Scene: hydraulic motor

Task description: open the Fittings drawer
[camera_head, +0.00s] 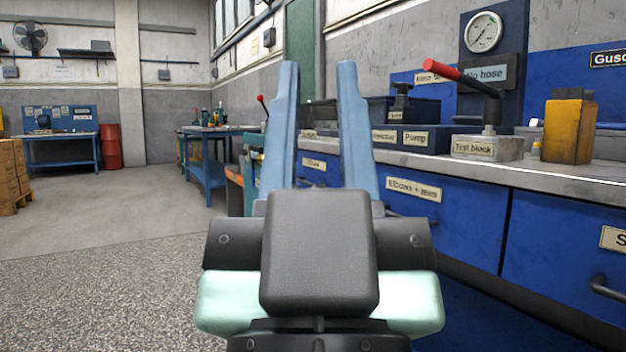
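My gripper (318,66) points forward and upward in the middle of the view. Its two long blue fingers are apart with nothing between them. No label that I can read says Fittings. To the right is a row of blue drawers under the bench top. One drawer (455,225) is labelled "Elbows + tees". A farther drawer (328,176) shows partly between the fingers, with a label too small to read. The nearest drawer (550,235) has a label cut off after "S" and a dark handle (606,290). The drawers I see look closed.
A gauge (483,32) stands behind. A blue table (207,165) is farther back. The floor (120,235) at left is clear.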

